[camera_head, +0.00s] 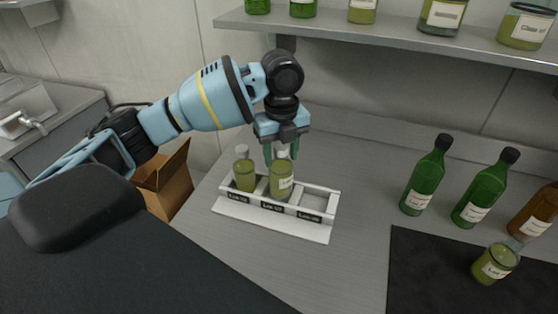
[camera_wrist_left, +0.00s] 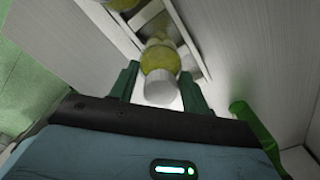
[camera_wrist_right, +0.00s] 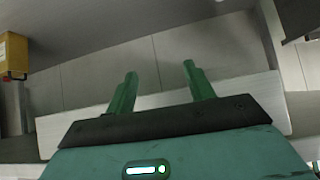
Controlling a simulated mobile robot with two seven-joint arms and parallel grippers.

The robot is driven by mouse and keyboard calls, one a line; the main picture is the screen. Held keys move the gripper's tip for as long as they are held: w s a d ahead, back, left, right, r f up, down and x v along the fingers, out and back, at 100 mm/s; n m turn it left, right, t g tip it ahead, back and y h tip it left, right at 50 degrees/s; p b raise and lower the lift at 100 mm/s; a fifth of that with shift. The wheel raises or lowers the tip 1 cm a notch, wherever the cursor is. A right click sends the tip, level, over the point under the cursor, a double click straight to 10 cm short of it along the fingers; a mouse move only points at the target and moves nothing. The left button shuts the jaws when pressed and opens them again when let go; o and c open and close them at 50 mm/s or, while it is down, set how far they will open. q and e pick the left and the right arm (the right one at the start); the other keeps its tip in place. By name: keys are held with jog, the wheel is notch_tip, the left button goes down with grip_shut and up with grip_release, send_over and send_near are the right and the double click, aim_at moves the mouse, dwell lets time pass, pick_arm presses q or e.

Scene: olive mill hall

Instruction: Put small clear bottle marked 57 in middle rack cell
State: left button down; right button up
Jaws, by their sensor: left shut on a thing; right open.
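The white rack (camera_head: 270,224) stands on the grey counter and has three cells in a row with dark labels in front. A small clear bottle (camera_head: 281,184) with yellow-green oil, a pale cap and a label too small to read stands upright in the middle cell. My left gripper (camera_head: 282,151) is above the rack, shut on this bottle near its cap. The cap (camera_wrist_left: 160,88) sits between the fingers in the left wrist view. A similar bottle (camera_head: 244,176) stands in the left cell. The right cell is empty. My right gripper (camera_wrist_right: 160,78) is open and empty.
Two green bottles (camera_head: 427,178) (camera_head: 482,190) and a brown bottle (camera_head: 536,214) stand to the right. A shelf (camera_head: 390,42) with jars runs above. A cardboard box (camera_head: 166,186) is at the left. Counter between rack and mat is clear.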

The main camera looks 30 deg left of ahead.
pick_arm(q)
jog(key=shift+w+a, duration=0.25)
jog(key=shift+a, duration=0.15)
jog(key=shift+a+f, duration=0.1)
jog(key=shift+f, duration=1.65)
jog(key=c, duration=0.7)
grip_release()
jog(key=shift+f, duration=0.15)
notch_tip(320, 180, up, 12)
jog(key=shift+r, duration=0.1)
